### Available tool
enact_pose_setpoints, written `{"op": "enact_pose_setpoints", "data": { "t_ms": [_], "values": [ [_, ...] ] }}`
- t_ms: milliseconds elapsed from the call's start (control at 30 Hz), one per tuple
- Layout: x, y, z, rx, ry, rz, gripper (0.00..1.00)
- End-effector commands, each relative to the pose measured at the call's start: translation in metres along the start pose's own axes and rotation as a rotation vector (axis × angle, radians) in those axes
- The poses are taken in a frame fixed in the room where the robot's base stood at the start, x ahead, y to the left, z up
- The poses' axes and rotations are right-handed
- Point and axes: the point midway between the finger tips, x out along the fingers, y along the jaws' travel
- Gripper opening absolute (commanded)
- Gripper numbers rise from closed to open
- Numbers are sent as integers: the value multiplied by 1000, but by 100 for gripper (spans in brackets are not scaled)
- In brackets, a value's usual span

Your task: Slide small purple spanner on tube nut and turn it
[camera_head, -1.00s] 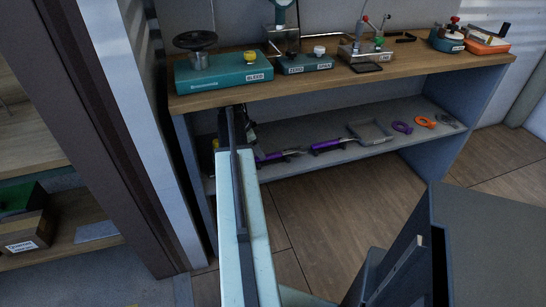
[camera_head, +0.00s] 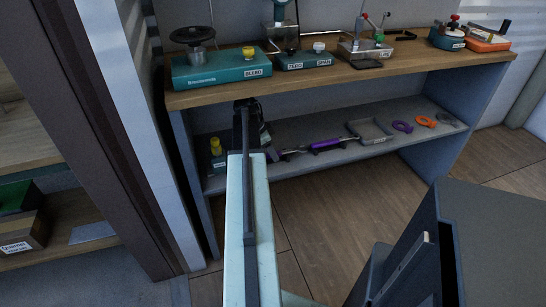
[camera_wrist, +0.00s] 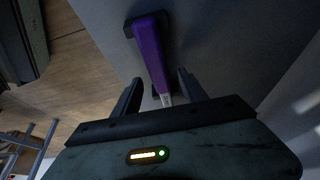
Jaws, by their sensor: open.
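Two purple-handled spanners lie on the grey lower shelf in the head view. The left spanner (camera_head: 272,154) is partly hidden behind my arm; the right spanner (camera_head: 328,145) lies beside it in full view. My gripper (camera_head: 250,120) is dark and small at the shelf's left end, its fingers not clear there. In the wrist view my gripper (camera_wrist: 159,77) is open. A purple handle (camera_wrist: 150,48) lies beyond the fingertips, its metal shank (camera_wrist: 166,99) showing between the fingers. I cannot tell which spanner is the small one, nor pick out the tube nut.
The wooden bench top (camera_head: 300,80) carries a teal block with a black handwheel (camera_head: 194,38) and several other valve fixtures. On the shelf are a grey tray (camera_head: 369,131), a purple ring (camera_head: 402,126), an orange ring (camera_head: 426,121) and a yellow-topped item (camera_head: 216,150). A dark door frame stands left.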

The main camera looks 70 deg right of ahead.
Motion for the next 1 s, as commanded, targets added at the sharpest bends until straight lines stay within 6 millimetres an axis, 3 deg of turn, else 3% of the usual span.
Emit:
{"op": "enact_pose_setpoints", "data": {
  "t_ms": [533, 733, 1000],
  "values": [
    [4, 0, 3, -1, 0, 0, 50],
    [4, 0, 3, -1, 0, -1, 0],
    [4, 0, 3, -2, 0, -1, 0]
  ]
}}
